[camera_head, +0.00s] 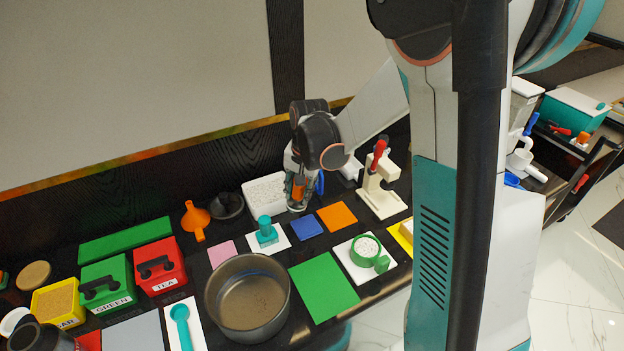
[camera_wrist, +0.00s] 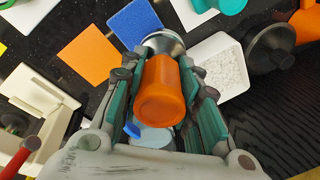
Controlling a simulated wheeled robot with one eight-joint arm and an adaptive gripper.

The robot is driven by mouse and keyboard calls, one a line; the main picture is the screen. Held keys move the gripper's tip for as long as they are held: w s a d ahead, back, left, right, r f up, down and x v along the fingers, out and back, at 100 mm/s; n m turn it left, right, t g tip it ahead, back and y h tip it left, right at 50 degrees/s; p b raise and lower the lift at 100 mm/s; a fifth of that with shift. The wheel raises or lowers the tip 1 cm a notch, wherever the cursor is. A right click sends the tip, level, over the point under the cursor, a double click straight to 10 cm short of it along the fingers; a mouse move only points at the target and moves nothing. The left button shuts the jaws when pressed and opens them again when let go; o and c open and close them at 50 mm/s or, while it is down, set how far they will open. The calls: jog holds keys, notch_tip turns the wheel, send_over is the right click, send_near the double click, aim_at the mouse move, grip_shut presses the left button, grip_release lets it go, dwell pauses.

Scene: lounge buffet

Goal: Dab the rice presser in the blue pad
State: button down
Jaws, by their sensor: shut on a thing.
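The rice presser has an orange handle (camera_wrist: 162,90) and a silver metal foot (camera_wrist: 165,41). My gripper (camera_wrist: 160,80) is shut on the orange handle. In the head view, my gripper (camera_head: 297,188) points down at the back of the counter, beside the rice tray, with a little orange showing between its fingers. The blue pad (camera_head: 307,228) lies flat just in front of the presser. It also shows in the wrist view (camera_wrist: 135,20), where the metal foot overlaps its near edge. I cannot tell whether the foot touches anything.
A white tray of rice (camera_head: 250,190) stands left of my gripper. An orange pad (camera_head: 337,217) lies right of the blue one. A teal stamp (camera_head: 266,232) stands on a white pad to the left. A cream press with a red handle (camera_head: 380,180) stands to the right.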

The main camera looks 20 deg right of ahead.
aim_at(300, 207)
dwell(0.4)
jog(key=shift+f+b, duration=2.15)
jog(key=shift+f, duration=0.55)
jog(key=shift+f+b, duration=0.6)
jog(key=shift+f, duration=0.15)
dwell(0.5)
jog(key=shift+r+p, duration=2.8)
jog(key=shift+r, duration=1.25)
jog(key=shift+f, duration=0.1)
